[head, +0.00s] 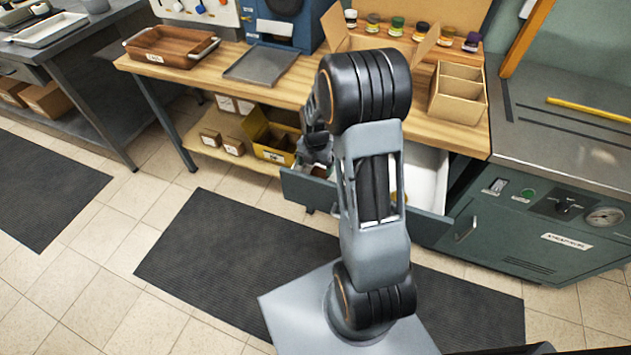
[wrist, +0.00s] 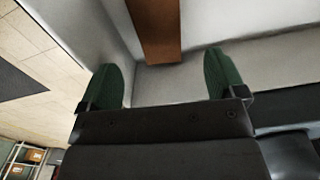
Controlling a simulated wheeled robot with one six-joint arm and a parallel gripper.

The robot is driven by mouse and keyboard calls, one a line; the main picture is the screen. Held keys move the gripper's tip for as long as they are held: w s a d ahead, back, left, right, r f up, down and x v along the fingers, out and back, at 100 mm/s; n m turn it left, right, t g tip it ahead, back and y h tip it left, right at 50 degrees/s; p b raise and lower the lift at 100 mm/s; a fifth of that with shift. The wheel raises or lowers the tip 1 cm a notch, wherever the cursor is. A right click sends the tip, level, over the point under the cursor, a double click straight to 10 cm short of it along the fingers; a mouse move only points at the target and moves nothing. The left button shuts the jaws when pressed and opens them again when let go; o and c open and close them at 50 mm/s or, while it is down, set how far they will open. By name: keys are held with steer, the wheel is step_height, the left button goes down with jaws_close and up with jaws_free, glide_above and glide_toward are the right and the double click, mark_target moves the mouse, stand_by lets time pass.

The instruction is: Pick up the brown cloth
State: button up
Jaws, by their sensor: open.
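My gripper (wrist: 162,72) is open and empty in the wrist view, its two green fingers apart over the pale inside of a drawer. A brown flat strip (wrist: 156,28) lies ahead of the fingertips, between their lines and apart from them. It is plain and straight-edged; I cannot tell for sure that it is the brown cloth. In the head view the drawer (head: 428,172) is pulled out under the wooden bench. My gripper (head: 318,168) is at its left part, and my arm hides much of the drawer's inside.
The bench (head: 300,82) holds a brown wooden tray (head: 170,47), a grey tray (head: 262,65), a divided cardboard box (head: 458,95) and several small jars. Boxes, one yellow (head: 270,140), stand on the lower shelf. A green-grey cabinet (head: 560,215) is at right. Dark mats cover the floor.

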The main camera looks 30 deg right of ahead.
mark_target(316, 175)
steer(key=shift+w+d+f+b, duration=0.1)
steer(key=shift+f+b, duration=0.1)
steer(key=shift+f, duration=1.45)
steer(key=shift+w+f+b, duration=0.1)
steer(key=shift+f+b, duration=0.1)
steer(key=shift+f, duration=1.45)
steer(key=shift+c, duration=0.2)
steer(key=c, duration=1)
steer(key=shift+r, duration=0.1)
step_height(316, 175, up, 18)
steer(key=shift+f+p, duration=0.1)
steer(key=shift+p, duration=1.15)
